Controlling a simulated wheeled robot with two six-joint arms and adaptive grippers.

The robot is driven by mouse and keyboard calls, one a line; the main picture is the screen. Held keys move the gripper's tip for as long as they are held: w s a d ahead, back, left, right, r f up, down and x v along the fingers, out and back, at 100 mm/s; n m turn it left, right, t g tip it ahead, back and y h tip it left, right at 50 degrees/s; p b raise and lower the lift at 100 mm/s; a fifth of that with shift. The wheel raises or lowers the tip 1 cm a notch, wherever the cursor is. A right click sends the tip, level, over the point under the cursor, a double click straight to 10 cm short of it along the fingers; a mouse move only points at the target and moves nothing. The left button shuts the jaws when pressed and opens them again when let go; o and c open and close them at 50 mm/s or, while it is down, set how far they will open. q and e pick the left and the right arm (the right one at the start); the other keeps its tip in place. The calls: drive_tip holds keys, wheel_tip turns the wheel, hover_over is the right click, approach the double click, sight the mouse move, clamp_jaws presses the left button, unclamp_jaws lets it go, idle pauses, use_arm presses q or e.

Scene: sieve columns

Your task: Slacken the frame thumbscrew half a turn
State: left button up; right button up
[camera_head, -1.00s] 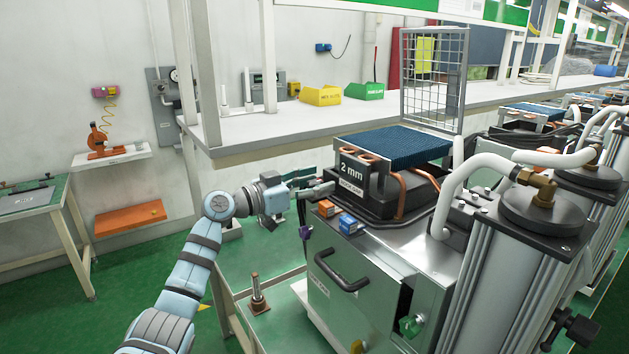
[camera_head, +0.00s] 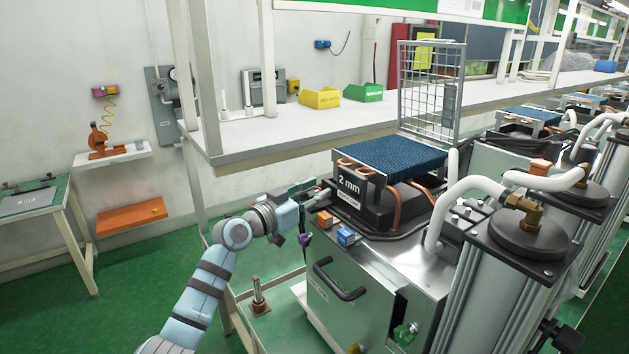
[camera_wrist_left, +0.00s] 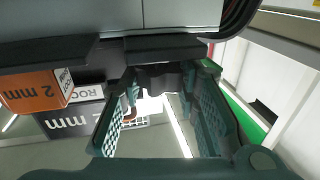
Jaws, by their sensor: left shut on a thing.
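My left gripper (camera_head: 318,194) reaches in from the left to the near left corner of the machine's top, beside the black block labelled 2 mm (camera_head: 349,192). In the left wrist view its teal, grid-textured fingers (camera_wrist_left: 165,105) are around a dark, lobed part (camera_wrist_left: 165,76), which appears to be the frame thumbscrew under the dark frame edge. The gripper is shut on it. In the head view the gripper hides the screw, and its turn angle cannot be read. My right gripper is not in view.
An orange box (camera_head: 326,219) and a blue box (camera_head: 347,236) sit on the machine just below the gripper. The blue ribbed deck (camera_head: 395,157) lies above the block. A wire-mesh panel (camera_head: 430,88) stands behind. Green floor (camera_head: 130,300) is clear at left.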

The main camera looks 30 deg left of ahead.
use_arm(q)
drive_tip(key=shift+d+r+n+y+p, duration=0.1)
drive_tip(key=shift+r+n+y+p, duration=0.1)
drive_tip(key=shift+n+y+p, duration=0.75)
drive_tip(key=shift+f+n+t+y, duration=0.15)
drive_tip(key=shift+n+y, duration=0.3)
drive_tip(key=shift+y, duration=0.5)
drive_tip(key=shift+f+n+t+y, duration=0.1)
drive_tip(key=shift+n+t+y, duration=0.25)
drive_tip(key=shift+y, duration=0.55)
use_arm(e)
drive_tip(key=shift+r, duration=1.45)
use_arm(q)
drive_tip(key=o, duration=1.2)
drive_tip(key=shift+r, duration=0.1)
